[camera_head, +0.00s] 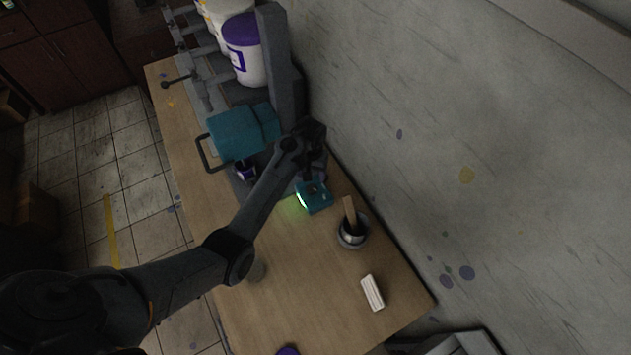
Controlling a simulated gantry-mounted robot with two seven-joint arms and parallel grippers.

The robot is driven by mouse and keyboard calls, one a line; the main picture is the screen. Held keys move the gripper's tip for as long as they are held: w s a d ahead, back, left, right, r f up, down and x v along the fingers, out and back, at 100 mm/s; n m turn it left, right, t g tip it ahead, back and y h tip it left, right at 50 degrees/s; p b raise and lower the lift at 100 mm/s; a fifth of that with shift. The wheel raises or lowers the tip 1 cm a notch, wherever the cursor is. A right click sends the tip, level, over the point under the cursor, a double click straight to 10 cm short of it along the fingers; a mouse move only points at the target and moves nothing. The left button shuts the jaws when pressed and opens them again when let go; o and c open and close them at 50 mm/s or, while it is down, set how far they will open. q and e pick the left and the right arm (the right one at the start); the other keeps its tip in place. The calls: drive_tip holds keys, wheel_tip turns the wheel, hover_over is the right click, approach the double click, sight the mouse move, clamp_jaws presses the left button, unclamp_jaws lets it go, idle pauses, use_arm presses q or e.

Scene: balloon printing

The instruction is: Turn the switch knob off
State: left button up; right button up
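A small teal box (318,203) with a glowing green-white strip on its front left side stands on the wooden table near the wall. A dark spot on its top may be the switch knob, but it is too small and too covered to be sure. My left gripper (308,177) reaches over the table and points down at the top of this box. Its fingers are dark and small, so I cannot tell whether they are open, shut or touching the knob. My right gripper is not in view.
A larger teal machine (236,133) with a dark handle stands behind the box. A metal cup with a wooden stick (352,233) and a white block (372,292) are to its right. White and purple tubs (250,65) stand further back. The table's front middle is mostly clear.

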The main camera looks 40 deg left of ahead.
sight(311, 189)
use_arm(q)
wheel_tip(311, 189, down, 9)
drive_tip(key=shift+r, duration=0.1)
idle(0.3)
drive_tip(key=c, duration=1.1)
drive_tip(key=shift+o, duration=0.2)
